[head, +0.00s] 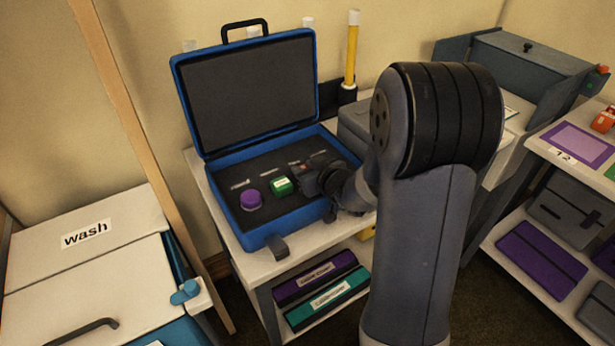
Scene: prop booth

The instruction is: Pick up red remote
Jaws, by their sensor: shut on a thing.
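My gripper (308,181) reaches from the right into the open blue case (262,236), low over its dark foam. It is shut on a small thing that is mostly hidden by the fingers. A dull reddish patch shows at the fingertips, which fits the red remote, but its shape cannot be made out. A green block (281,187) with a pale label sits in the foam just left of the fingers. A purple round knob-like piece (250,199) sits further left.
The case's raised lid (252,83) stands behind the gripper. A yellow stick (352,50) stands in a dark holder at the back. Pale labels mark the foam. A shelf with an orange-red object (604,119) is at right; a "wash" bin (95,285) is at left.

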